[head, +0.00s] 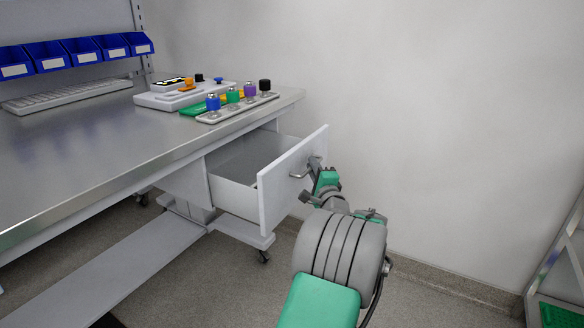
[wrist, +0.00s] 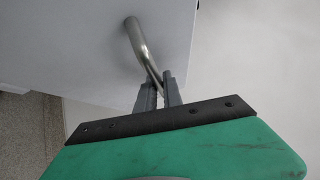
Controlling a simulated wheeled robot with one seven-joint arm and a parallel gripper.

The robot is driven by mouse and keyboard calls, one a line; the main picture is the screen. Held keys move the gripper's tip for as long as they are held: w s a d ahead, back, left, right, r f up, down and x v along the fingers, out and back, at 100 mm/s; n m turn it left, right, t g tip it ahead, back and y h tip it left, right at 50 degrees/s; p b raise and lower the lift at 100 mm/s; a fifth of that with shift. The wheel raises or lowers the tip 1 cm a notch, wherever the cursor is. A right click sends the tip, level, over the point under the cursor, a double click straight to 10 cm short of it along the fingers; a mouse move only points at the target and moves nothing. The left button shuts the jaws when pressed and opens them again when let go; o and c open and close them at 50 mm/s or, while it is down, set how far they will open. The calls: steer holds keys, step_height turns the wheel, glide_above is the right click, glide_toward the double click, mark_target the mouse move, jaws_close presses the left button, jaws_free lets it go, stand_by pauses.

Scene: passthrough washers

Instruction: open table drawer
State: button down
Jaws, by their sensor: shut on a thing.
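The table drawer (head: 292,180) is pulled well out from under the metal table (head: 150,150), and its empty-looking grey inside shows in the head view. Its curved metal handle (head: 299,174) is on the front panel. My gripper (head: 317,166) is at the handle. In the wrist view the two fingers (wrist: 162,88) are closed around the lower end of the handle (wrist: 140,45), against the light drawer front (wrist: 80,50). The far parts of the drawer's inside are hidden by the front panel and tabletop.
A table foot with casters (head: 240,232) is under the drawer. A wall is behind, and a shelf frame (head: 560,260) stands at the right.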

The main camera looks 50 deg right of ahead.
steer(key=s+b, duration=0.1)
steer(key=s, duration=0.9)
steer(key=shift+s+d, duration=0.4)
steer(key=shift+d, duration=0.05)
steer(key=c, duration=1.5)
jaws_free()
steer(key=shift+s, duration=0.1)
steer(key=p+v, duration=0.1)
steer(key=v, duration=0.6)
steer(key=shift+s+a+f, duration=0.1)
steer(key=shift+s+a, duration=0.1)
steer(key=shift+a, duration=0.05)
